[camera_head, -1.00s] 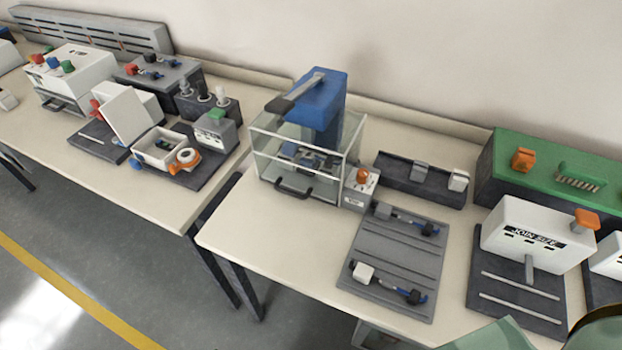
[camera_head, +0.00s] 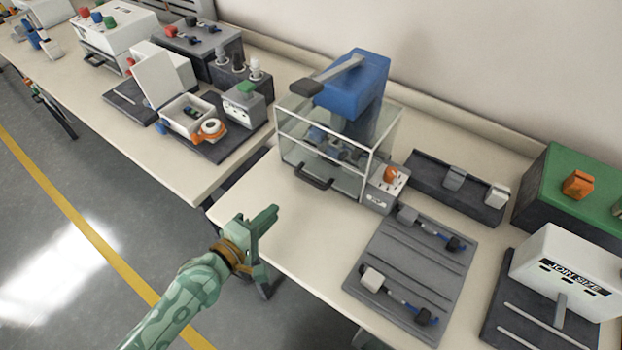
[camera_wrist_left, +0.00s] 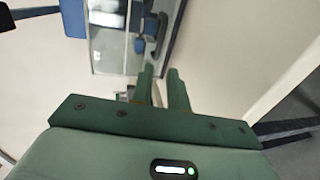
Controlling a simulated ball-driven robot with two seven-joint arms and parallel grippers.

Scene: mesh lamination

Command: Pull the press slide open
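The press (camera_head: 352,95) is a blue head with a lever over a clear, pale-framed enclosure (camera_head: 300,140). The dark slide handle (camera_head: 313,178) sticks out low at the enclosure's front, and the slide looks pushed in. Blue and dark parts show inside, behind the clear panels. My left gripper (camera_head: 265,218), green, hangs off the table's front edge, left of and nearer than the handle, not touching it. In the left wrist view its two fingers (camera_wrist_left: 161,82) are apart with nothing between them; the enclosure (camera_wrist_left: 108,40) lies beyond them. My right gripper is out of view.
A small box with an orange knob (camera_head: 390,174) stands right of the press. A grey tray (camera_head: 425,260) with two blue-and-black tools lies in front. A second table (camera_head: 150,165) with machines is at left, beyond a gap. Bare tabletop lies in front of the handle.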

